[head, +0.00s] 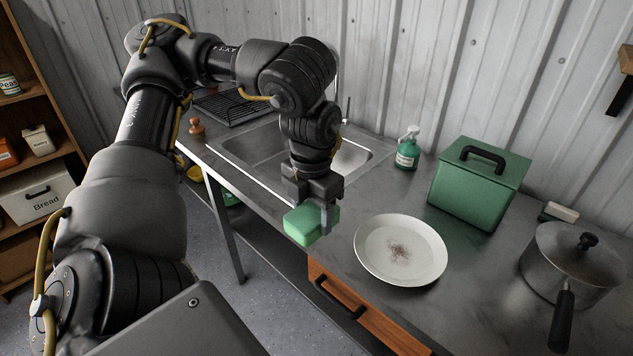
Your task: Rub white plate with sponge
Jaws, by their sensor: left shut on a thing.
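The white plate (431,254) lies on the grey counter in the head view, right of centre, with a brownish smudge in its middle. My left gripper (315,218) is shut on the green sponge (304,227) and points downward. It holds the sponge to the left of the plate, apart from it, near the front edge of the counter and the sink. My right gripper is not in the view.
A green box (476,187) with a black handle stands behind the plate, beside a green soap bottle (407,152). A lidded pot (568,262) stands at the right. The sink (246,146) is left of the plate. A wooden drawer (385,318) is under the counter's front edge.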

